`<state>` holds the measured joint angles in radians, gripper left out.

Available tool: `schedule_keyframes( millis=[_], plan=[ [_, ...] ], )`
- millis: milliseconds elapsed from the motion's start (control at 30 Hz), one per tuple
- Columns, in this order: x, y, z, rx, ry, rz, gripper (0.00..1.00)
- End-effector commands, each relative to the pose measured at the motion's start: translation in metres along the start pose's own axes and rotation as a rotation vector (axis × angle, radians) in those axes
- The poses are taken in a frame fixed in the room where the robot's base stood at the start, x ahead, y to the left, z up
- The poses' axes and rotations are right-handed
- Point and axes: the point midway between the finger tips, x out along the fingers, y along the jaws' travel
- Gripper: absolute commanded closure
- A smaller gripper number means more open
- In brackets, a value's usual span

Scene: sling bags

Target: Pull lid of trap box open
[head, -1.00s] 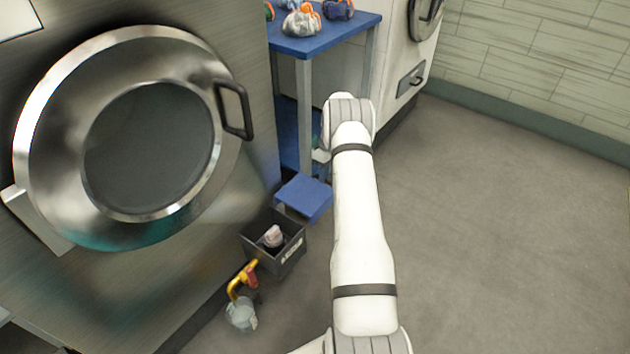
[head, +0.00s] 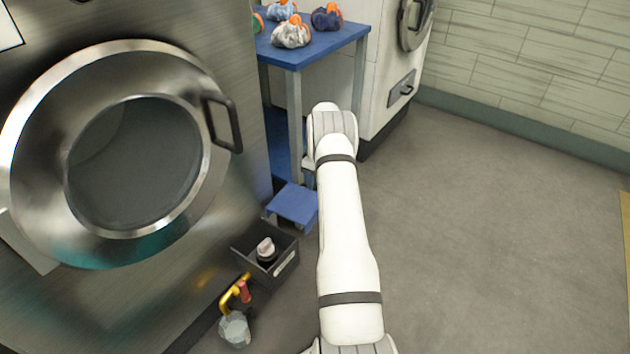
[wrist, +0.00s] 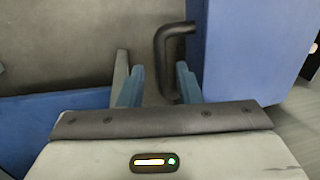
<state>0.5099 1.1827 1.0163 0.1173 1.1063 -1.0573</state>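In the wrist view a blue box-like body (wrist: 255,50) stands at the right, with a black bar handle (wrist: 172,60) on its left side. I cannot tell for sure that this is the trap box or which part is its lid. My gripper (wrist: 158,84) is open, its two blue-grey fingers apart. The handle's near end shows between the fingers, close to the right one; no contact is clear. In the head view my arm hides the gripper. The white machine has a small panel with a dark handle (head: 402,90) low on its front.
A steel machine with a round door (head: 130,160) fills the left. A blue table (head: 325,45) holds several bags. A low blue platform (head: 292,204), a dark bin (head: 283,262) and a yellow-handled item (head: 236,325) are left of my arm. The floor (head: 500,200) at right is clear.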

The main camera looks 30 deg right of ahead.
Motion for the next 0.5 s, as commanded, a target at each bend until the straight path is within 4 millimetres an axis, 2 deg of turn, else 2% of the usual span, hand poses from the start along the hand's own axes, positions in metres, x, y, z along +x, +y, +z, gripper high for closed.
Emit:
schedule_keyframes(
  millis=[267,367,500],
  plan=[
    [0.000,-0.001,0.000,-0.001,-0.001,-0.003,0.66],
    [-0.009,-0.001,-0.001,-0.001,0.000,-0.002,0.66],
    [-0.033,-0.001,-0.001,-0.001,0.000,-0.001,0.66]
  ],
)
